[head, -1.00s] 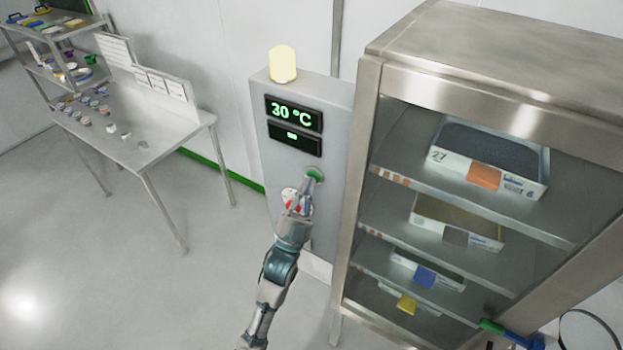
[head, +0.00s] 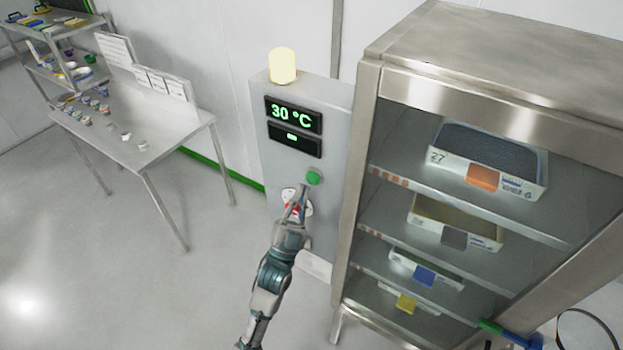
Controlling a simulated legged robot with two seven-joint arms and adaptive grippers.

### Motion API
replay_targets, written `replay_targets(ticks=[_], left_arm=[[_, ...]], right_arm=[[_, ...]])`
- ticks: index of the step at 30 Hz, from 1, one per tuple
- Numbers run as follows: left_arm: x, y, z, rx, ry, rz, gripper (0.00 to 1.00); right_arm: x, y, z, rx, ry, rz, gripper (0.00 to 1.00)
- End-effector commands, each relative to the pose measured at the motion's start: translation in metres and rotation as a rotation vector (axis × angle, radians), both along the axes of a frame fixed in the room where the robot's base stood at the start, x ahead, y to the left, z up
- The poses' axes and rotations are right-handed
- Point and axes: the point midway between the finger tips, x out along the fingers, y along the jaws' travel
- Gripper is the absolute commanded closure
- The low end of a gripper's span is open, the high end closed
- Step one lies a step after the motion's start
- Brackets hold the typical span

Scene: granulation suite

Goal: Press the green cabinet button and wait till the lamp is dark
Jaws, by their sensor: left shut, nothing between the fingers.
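The grey control cabinet (head: 287,150) stands against the wall in the head view. The green button (head: 313,178) is on its front face, below the displays. The lamp (head: 283,66) on top of the cabinet is a pale yellow cylinder and looks lit. My left gripper (head: 304,187) is shut and empty, with its tip just below and in front of the green button; a small gap seems to show between them. A red and white round part (head: 291,203) sits below the button, partly hidden behind my gripper. My right gripper is not in view.
The display (head: 293,113) reads 30 °C, with a smaller display (head: 293,138) below. A steel shelf cabinet (head: 369,150) with several labelled trays stands close on the right. A steel table (head: 160,140) is at left. The floor between is clear.

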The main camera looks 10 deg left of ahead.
Motion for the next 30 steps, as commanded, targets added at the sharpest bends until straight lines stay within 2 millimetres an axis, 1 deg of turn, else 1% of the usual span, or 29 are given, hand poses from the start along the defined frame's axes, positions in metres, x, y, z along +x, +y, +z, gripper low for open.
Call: replay_targets(ticks=[9, 13, 17, 30], left_arm=[[-0.031, 0.011, 0.001, 0.002, 0.001, 0.001, 1.00], [-0.039, 0.014, 0.001, 0.000, 0.000, 0.000, 1.00], [-0.041, 0.015, 0.001, 0.000, 0.000, 0.000, 1.00], [-0.041, 0.015, 0.001, 0.000, 0.000, 0.000, 1.00]], right_arm=[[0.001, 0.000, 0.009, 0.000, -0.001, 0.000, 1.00], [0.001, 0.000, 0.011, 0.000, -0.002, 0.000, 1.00], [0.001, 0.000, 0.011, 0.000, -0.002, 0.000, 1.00], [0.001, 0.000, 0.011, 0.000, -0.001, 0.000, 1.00]])
